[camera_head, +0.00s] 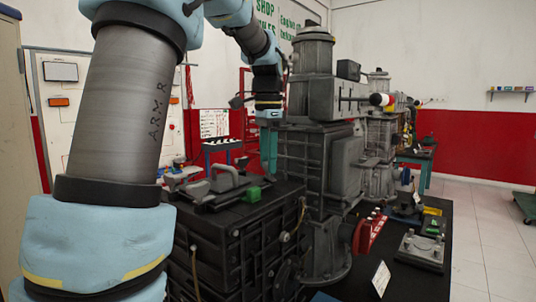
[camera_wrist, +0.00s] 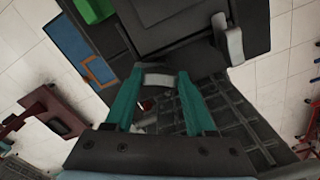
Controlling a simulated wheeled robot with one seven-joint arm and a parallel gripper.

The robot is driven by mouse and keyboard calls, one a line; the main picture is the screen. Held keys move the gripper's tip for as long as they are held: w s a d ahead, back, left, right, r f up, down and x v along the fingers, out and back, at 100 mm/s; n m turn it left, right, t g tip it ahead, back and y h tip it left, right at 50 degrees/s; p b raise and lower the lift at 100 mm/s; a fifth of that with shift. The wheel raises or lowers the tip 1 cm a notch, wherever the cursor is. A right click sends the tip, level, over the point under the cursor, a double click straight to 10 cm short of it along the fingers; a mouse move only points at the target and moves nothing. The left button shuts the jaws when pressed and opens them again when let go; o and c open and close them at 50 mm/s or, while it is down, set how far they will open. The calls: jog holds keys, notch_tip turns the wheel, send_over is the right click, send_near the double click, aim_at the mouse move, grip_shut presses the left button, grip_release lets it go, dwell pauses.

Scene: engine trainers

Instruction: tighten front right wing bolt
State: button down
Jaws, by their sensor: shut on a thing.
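My gripper (camera_head: 268,172) has teal fingers that point down beside the tall grey engine block (camera_head: 308,155) in the head view. In the wrist view, the fingertips of my gripper (camera_wrist: 157,82) are closed around a pale grey piece, which looks like the wing bolt (camera_wrist: 158,80). Its lower part and thread are hidden, so I cannot tell how far it is screwed in. A similar pale grey piece (camera_wrist: 229,42) stands on the dark housing to the right. In the head view the fingers' grip is too small to make out.
A black ribbed engine box (camera_head: 232,240) with a green block (camera_head: 253,194) and grey handle-like parts on top stands in front of the gripper. A red bracket (camera_head: 369,232) and a small grey plate (camera_head: 421,250) lie on the dark bench. Floor shows free at far right.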

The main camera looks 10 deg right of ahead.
jog(key=m+p, duration=0.2)
jog(key=m, duration=0.4)
jog(key=shift+r, duration=0.15)
jog(key=m+p, duration=0.2)
jog(key=m, duration=0.3)
jog(key=shift+d+m, duration=0.1)
jog(key=shift+m, duration=0.3)
jog(key=shift+c, duration=1.2)
grip_release()
notch_tip(320, 180, up, 11)
jog(key=b, duration=0.1)
jog(key=shift+f, duration=0.2)
